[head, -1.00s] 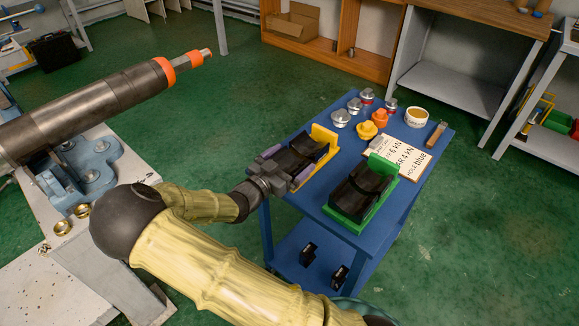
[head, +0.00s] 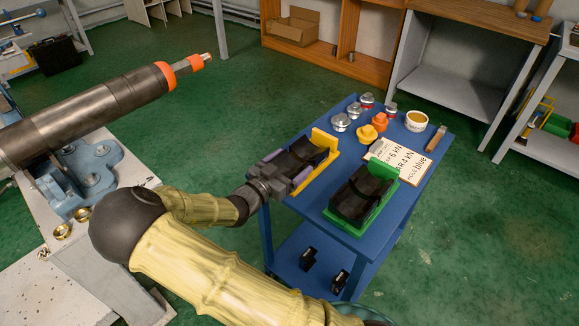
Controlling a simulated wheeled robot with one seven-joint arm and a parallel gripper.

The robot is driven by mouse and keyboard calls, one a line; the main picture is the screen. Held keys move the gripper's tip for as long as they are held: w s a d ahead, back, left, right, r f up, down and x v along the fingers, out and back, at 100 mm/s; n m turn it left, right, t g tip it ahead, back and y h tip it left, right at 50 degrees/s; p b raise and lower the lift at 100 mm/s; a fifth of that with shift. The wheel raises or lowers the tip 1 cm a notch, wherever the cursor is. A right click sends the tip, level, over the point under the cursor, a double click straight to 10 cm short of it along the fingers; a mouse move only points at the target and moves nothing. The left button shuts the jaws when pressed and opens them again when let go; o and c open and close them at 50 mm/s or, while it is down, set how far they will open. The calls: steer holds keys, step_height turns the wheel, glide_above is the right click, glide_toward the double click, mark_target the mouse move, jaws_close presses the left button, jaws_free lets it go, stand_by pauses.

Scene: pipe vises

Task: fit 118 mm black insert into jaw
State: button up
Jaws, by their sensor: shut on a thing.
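My gripper (head: 287,168) is at the left end of a yellow holder (head: 325,141) on the blue cart. Its purple-tipped fingers are shut on a black insert (head: 304,153) that lies in this holder; the arm's end hides part of it. Another black insert (head: 362,192) sits in a green holder (head: 375,217) to the right. No size marking can be read on either. At the left, a blue-grey vise (head: 85,180) stands on a pale bench under a thick dark pipe (head: 100,112) with orange bands. I cannot make out its jaw seat clearly.
The blue cart (head: 318,218) also carries several metal, orange and yellow knobs (head: 367,133), a white tub (head: 416,121) and a printed card (head: 405,160). Small black blocks (head: 309,257) lie on its lower shelf. Brass rings (head: 62,231) lie on the bench (head: 95,270). Green floor is open behind.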

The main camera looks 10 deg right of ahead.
mark_target(290, 167)
step_height(290, 167, up, 10)
steer(key=p, duration=0.2)
steer(key=shift+f, duration=0.15)
stand_by(0.4)
